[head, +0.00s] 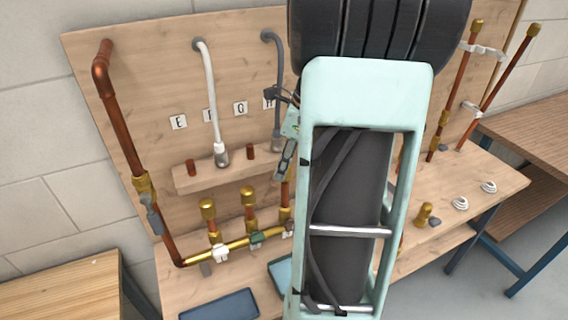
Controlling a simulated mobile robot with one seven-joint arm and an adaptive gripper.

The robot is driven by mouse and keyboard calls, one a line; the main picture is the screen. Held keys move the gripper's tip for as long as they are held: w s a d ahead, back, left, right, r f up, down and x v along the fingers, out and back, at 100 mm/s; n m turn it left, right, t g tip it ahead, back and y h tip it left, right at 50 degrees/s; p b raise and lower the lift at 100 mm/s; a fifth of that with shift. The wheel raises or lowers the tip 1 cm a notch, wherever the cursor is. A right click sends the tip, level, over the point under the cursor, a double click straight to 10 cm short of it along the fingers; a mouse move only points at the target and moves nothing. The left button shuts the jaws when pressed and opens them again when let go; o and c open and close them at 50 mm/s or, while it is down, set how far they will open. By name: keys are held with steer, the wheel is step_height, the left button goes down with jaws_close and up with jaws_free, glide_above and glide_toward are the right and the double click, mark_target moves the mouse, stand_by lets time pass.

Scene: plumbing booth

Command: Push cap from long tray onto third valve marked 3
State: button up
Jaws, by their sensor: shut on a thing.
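A brass manifold (236,245) runs along the front of the bench with upright valve branches. The left branch (208,210) and the middle branch (249,197) have brass tops. The third branch (286,212) stands at the right, partly behind my arm, with copper pipe above its brass fitting. My gripper (281,172) shows small and partly hidden at the left edge of my arm, pointing down above the third branch. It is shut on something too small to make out. A dark blue tray (220,305) lies at the front edge. A teal tray (280,272) is partly hidden by my arm.
A wooden backboard (150,80) carries a tall copper pipe (118,120), a white hose (211,95) and a grey hose (277,90). A wooden ledge (190,182) stands behind the branches. Right of my arm are a brass fitting (424,215) and white coils (459,204).

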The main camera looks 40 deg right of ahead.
steer(key=shift+f+b, duration=1.35)
steer(key=shift+f, duration=0.95)
steer(key=o, duration=1.2)
steer(key=shift+o, duration=0.2)
steer(key=shift+r, duration=0.1)
steer(key=v, duration=1.2)
steer(key=shift+a, duration=0.1)
